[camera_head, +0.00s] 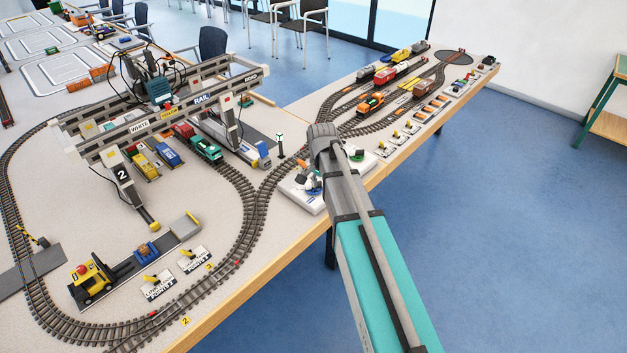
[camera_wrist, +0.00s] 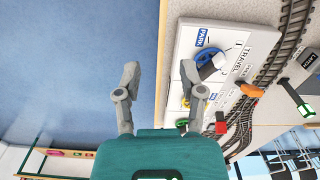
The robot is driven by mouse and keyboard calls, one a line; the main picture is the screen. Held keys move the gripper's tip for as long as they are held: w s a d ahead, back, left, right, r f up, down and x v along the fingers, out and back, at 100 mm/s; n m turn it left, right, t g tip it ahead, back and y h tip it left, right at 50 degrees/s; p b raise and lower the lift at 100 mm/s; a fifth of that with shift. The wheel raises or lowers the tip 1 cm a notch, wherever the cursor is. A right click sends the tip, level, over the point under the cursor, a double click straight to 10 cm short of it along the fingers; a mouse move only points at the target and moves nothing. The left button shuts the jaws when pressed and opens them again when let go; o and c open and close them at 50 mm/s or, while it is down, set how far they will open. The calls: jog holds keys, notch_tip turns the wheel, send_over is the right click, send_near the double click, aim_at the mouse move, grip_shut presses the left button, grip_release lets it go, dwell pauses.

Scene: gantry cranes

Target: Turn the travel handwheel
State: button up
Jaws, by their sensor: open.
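The white control panel (camera_wrist: 187,47) sits at the table edge, with the words TRAVEL and PARK printed on it. The blue travel handwheel (camera_wrist: 208,55) is beside the TRAVEL print. A dark and white piece partly covers it. My gripper (camera_wrist: 165,83) is open and empty, with its fingers apart. Its right finger is over the panel close to the handwheel, and its left finger is over the floor side. I cannot tell whether the finger touches the wheel. In the head view the panel (camera_head: 299,194) is partly hidden by my arm.
An orange lever (camera_wrist: 251,90) and a red block (camera_wrist: 221,126) stand near the handwheel. Model track (camera_wrist: 285,45) runs beside the panel. In the head view, the gantry crane (camera_head: 160,115) spans the track to the left.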

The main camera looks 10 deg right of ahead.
jog(key=w+r+m+p, duration=0.2)
jog(key=w+m, duration=0.5)
jog(key=w, duration=0.6)
jog(key=shift+d+r, duration=0.15)
jog(key=shift+r, duration=0.15)
jog(key=shift+f, duration=0.2)
notch_tip(320, 180, down, 13)
jog(key=b, duration=1.3)
jog(key=shift+s+f+b, duration=0.1)
jog(key=shift+f+b, duration=0.1)
jog(key=shift+b, duration=0.15)
grip_shut()
jog(key=shift+a, duration=0.2)
jog(key=shift+d, duration=0.15)
